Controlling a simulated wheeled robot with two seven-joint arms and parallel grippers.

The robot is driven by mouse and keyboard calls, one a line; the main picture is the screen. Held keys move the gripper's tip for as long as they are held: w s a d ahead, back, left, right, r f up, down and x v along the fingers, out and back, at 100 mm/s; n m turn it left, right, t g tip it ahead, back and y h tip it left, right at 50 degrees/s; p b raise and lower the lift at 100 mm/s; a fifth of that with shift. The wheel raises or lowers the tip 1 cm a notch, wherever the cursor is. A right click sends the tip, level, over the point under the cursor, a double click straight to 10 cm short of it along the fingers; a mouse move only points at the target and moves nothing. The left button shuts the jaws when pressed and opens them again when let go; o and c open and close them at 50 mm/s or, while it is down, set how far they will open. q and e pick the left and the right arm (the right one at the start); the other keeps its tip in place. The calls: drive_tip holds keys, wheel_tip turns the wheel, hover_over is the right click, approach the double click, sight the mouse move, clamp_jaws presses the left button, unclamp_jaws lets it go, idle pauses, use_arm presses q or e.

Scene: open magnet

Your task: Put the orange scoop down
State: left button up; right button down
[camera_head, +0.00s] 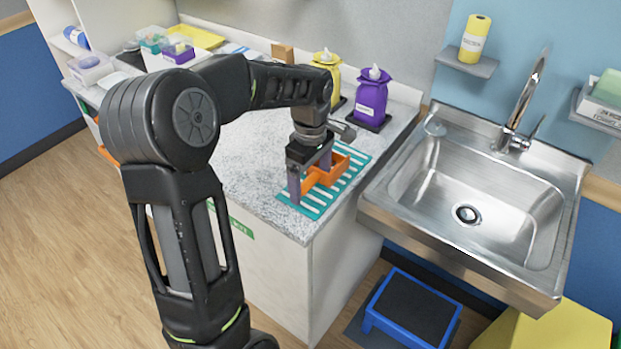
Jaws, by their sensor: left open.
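The orange scoop (338,162) rests on a teal mat with white stripes (307,205) at the counter's front right corner. My left gripper (309,188) points down over the scoop from above. Its two fingers are apart, one on each side of the scoop's handle (311,180), and the jaws are open. The gripper and wrist hide part of the scoop. I cannot tell whether a finger touches the handle. My right gripper is not in view.
A purple bottle (371,98) and a yellow bottle (327,72) stand behind the mat. A steel sink (471,190) adjoins the counter (248,150) on the right. Bins (179,52) and a yellow tray (197,36) are at the back left. A blue step stool (412,308) is on the floor.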

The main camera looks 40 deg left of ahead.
use_arm(q)
wheel_tip(320, 180, up, 12)
drive_tip(key=shift+r, duration=0.15)
idle(0.3)
idle(0.9)
